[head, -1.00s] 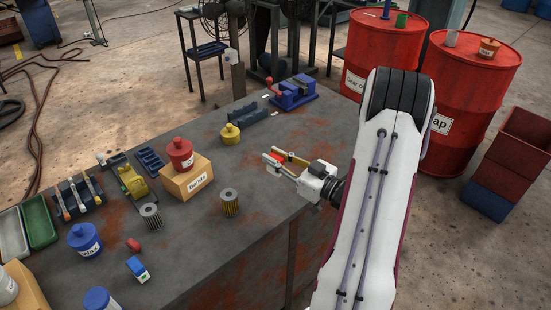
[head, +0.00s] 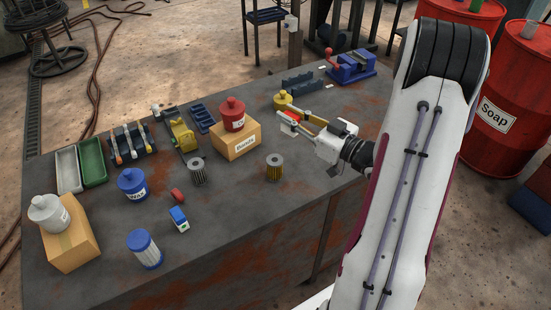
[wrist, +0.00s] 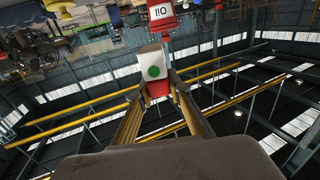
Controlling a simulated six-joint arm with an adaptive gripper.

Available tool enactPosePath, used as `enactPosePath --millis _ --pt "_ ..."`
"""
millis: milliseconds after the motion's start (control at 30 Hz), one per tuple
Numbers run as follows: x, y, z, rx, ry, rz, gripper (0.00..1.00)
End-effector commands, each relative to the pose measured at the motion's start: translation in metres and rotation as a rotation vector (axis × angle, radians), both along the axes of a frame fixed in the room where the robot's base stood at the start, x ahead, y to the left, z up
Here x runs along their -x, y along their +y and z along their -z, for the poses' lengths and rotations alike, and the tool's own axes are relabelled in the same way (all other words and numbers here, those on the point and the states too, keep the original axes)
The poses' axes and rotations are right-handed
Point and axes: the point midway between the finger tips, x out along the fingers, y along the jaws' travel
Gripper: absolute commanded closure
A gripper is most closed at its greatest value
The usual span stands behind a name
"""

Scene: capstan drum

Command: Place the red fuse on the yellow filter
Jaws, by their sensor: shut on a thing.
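The red fuse (head: 289,116) is a small block, red with a white end. My gripper (head: 298,119) is shut on it and holds it in the air above the table. In the wrist view the fuse (wrist: 152,68) shows its white face with a green dot, between the yellowish fingers of my gripper (wrist: 158,95).
A cardboard box (head: 235,144) with a red canister (head: 232,118) stands left of the filter. A grey ribbed cylinder (head: 198,171) is further left. The tabletop (head: 240,200) in front is clear.

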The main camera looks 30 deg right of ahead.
Motion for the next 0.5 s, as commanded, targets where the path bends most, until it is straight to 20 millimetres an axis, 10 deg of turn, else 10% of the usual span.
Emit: enactPosePath --millis 500 --pt "0.000 0.048 -0.019 -0.002 0.001 -0.063 1.00"
